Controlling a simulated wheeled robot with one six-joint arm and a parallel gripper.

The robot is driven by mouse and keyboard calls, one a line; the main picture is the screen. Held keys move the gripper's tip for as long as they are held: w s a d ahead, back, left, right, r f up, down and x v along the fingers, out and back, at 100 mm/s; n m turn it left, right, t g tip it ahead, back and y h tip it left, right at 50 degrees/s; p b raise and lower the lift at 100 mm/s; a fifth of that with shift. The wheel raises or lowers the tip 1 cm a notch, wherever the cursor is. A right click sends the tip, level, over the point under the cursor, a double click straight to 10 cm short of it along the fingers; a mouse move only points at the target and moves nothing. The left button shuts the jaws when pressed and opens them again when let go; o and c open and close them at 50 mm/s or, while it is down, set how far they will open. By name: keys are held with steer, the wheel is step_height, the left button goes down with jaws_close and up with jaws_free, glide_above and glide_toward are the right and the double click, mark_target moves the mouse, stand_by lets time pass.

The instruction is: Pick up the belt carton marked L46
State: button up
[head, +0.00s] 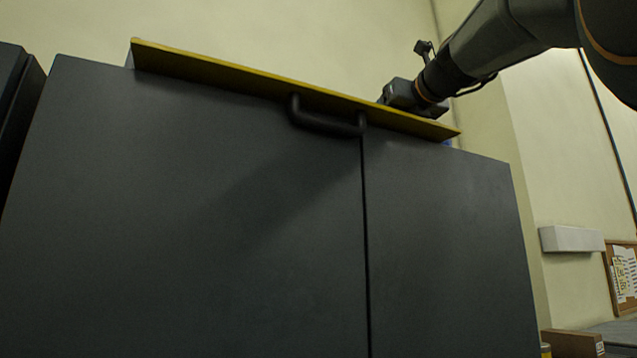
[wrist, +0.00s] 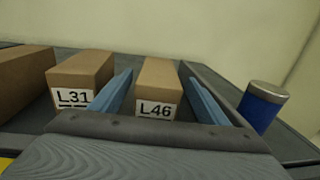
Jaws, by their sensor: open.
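The belt carton marked L46 (wrist: 158,86) is a brown box with a white label on its near face. In the wrist view it stands between the two blue fingers of my gripper (wrist: 160,98). The fingers are open, one on each side of the carton, and I see a gap at the right; whether the left finger touches it I cannot tell. In the head view my gripper (head: 398,95) is above the top of the dark cabinet, behind the yellow edge strip. The carton is hidden in the head view.
Another carton marked L31 (wrist: 80,78) stands close to the left, with a further brown carton (wrist: 22,80) at the left edge. A blue cylinder with a grey lid (wrist: 262,105) stands to the right. The dark cabinet (head: 200,200) has a yellow strip (head: 230,78) and black handle (head: 328,122).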

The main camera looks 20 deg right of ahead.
steer(key=w+p, duration=0.1)
steer(key=w, duration=0.3)
steer(key=w+a+p, duration=0.1)
steer(key=w, duration=0.1)
steer(key=shift+w+p, duration=0.35)
steer(key=shift+c, duration=0.2)
steer(key=c, duration=1.3)
steer(key=shift+r, duration=0.1)
steer(key=shift+c, duration=0.2)
